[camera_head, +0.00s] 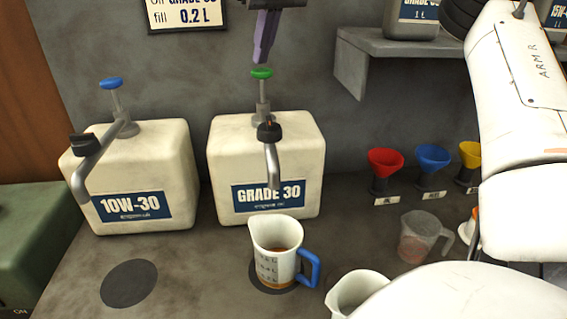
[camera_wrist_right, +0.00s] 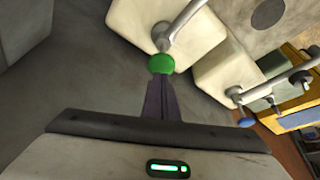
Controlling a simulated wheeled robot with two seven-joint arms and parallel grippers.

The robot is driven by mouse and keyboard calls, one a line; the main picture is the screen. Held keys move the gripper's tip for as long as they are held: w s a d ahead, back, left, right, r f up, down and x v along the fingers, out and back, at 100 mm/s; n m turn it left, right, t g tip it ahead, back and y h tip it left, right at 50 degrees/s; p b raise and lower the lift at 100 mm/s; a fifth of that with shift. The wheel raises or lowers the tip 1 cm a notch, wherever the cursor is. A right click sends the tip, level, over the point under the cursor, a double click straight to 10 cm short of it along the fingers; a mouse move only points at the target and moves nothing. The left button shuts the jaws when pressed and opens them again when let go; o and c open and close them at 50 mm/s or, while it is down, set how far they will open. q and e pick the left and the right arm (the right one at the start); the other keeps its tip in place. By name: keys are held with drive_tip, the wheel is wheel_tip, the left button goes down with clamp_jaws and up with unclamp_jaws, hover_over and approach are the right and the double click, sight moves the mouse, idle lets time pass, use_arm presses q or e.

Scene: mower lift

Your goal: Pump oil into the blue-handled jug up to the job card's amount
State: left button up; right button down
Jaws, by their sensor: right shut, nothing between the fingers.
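The blue-handled jug (camera_head: 277,252) stands upright on a dark round mat below the spout of the GRADE 30 container (camera_head: 300,150). A little amber oil shows inside it. The green pump knob (camera_head: 261,73) tops that container's pump and also shows in the right wrist view (camera_wrist_right: 162,64). My right gripper (camera_head: 261,58) is shut and empty, its fingertips just above the green knob; whether they touch it I cannot tell. My left gripper is out of view.
A 10W-30 container (camera_head: 150,165) with a blue knob stands left, an empty dark mat (camera_head: 129,284) before it. Red (camera_head: 385,162), blue (camera_head: 432,158) and yellow funnels stand right. A clear jug (camera_head: 424,238) and another pale jug (camera_head: 352,290) stand near my right arm.

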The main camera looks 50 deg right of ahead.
sight(265, 71)
drive_tip(key=shift+f, duration=0.2)
drive_tip(key=shift+f+b, duration=0.5)
drive_tip(key=shift+f, duration=2.35)
drive_tip(key=shift+r, duration=0.15)
drive_tip(key=shift+r+p, duration=0.55)
drive_tip(key=shift+r, duration=2.35)
wheel_tip(265, 71, up, 6)
